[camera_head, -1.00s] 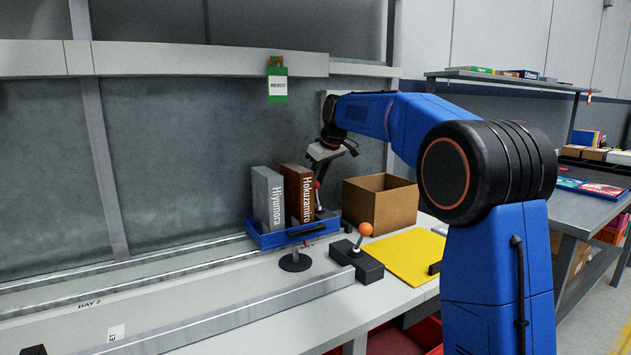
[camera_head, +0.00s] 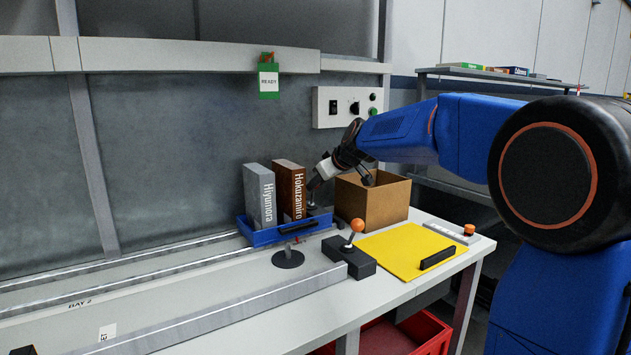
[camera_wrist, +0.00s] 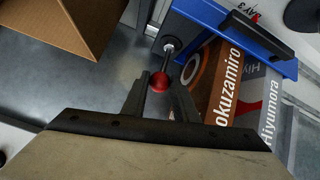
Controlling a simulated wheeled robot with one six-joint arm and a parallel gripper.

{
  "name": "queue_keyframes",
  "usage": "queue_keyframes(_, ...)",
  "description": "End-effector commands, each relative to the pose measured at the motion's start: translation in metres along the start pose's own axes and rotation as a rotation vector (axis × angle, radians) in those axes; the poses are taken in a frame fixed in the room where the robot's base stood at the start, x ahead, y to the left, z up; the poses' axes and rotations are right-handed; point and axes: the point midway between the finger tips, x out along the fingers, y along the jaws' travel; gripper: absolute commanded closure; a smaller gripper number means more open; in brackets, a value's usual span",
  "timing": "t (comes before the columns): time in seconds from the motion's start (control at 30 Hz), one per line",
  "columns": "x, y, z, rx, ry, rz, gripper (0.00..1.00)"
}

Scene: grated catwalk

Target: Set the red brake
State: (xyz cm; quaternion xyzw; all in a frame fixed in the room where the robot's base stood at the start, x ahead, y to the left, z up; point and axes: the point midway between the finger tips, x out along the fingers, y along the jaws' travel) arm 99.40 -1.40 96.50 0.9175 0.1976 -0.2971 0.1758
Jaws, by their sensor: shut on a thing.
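The red brake is a lever with a red ball knob (camera_wrist: 159,81) on a thin metal stem, beside the blue tray. My gripper (camera_wrist: 160,90) is shut on the red knob, with one finger on each side of it in the wrist view. In the head view my gripper (camera_head: 314,187) is low at the right end of the blue tray (camera_head: 262,237), and the red knob is hidden there. The stem leans away from the fingers towards its pivot beside the tray in the wrist view.
The tray holds a grey book (camera_head: 258,195) and a brown book (camera_head: 290,190). An open cardboard box (camera_head: 385,205) stands close right of my gripper. An orange-knobbed lever (camera_head: 357,226) and a yellow mat (camera_head: 405,250) are in front. A control panel (camera_head: 335,107) is on the wall behind.

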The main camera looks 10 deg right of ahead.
Motion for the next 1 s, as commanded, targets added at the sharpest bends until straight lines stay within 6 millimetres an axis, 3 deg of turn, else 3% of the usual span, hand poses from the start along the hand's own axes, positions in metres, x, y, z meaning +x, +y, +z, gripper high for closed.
queue_keyframes(0.3,-0.004,-0.005,0.016,0.002,-0.007,-0.005,0.96)
queue_keyframes(0.9,-0.004,-0.007,0.02,0.001,-0.009,-0.007,0.96)
queue_keyframes(0.93,-0.004,-0.007,0.02,0.001,-0.009,-0.007,0.71)
queue_keyframes(1.0,-0.004,-0.007,0.02,0.001,-0.009,-0.007,0.56)
